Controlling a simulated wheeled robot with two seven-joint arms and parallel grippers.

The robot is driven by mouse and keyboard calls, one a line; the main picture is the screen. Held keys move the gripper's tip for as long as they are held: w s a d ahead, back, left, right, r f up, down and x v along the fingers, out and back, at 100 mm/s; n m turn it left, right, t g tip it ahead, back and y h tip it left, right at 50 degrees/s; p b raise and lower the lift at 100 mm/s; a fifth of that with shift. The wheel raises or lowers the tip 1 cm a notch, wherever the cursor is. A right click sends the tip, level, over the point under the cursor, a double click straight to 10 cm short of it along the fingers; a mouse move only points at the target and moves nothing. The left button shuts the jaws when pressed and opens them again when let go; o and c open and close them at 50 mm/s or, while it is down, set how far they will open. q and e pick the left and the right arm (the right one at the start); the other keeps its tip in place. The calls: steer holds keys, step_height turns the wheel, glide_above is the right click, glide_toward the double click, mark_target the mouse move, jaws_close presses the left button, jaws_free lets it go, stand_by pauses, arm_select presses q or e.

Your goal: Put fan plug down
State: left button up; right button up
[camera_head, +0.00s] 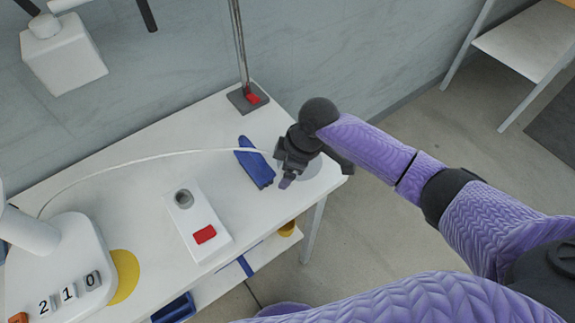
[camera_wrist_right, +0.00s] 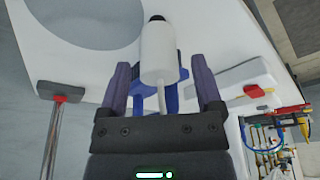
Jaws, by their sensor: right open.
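The white fan plug (camera_wrist_right: 157,52), with a dark tip, lies between the fingers of my right gripper (camera_wrist_right: 162,85) in the wrist view. The fingers are open, with a gap on each side of the plug. A blue holder (camera_wrist_right: 170,98) shows beneath the plug; I cannot tell whether they touch. In the head view my right gripper (camera_head: 285,179) is low over the right end of the table, beside the blue holder (camera_head: 255,165), and hides the plug. A white cord (camera_head: 130,162) runs from the white fan base (camera_head: 75,255) to the gripper. My left gripper is not in view.
A white box (camera_head: 212,250) with a round grey socket and red switch stands left of the gripper. A grey disc (camera_head: 322,177) marks the table's right end. A metal post on a dark foot (camera_head: 236,101) stands at the back edge. The front right table edge is close.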

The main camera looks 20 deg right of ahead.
steer(key=p+v, duration=0.3)
steer(key=v, duration=0.9)
steer(key=shift+p, duration=0.35)
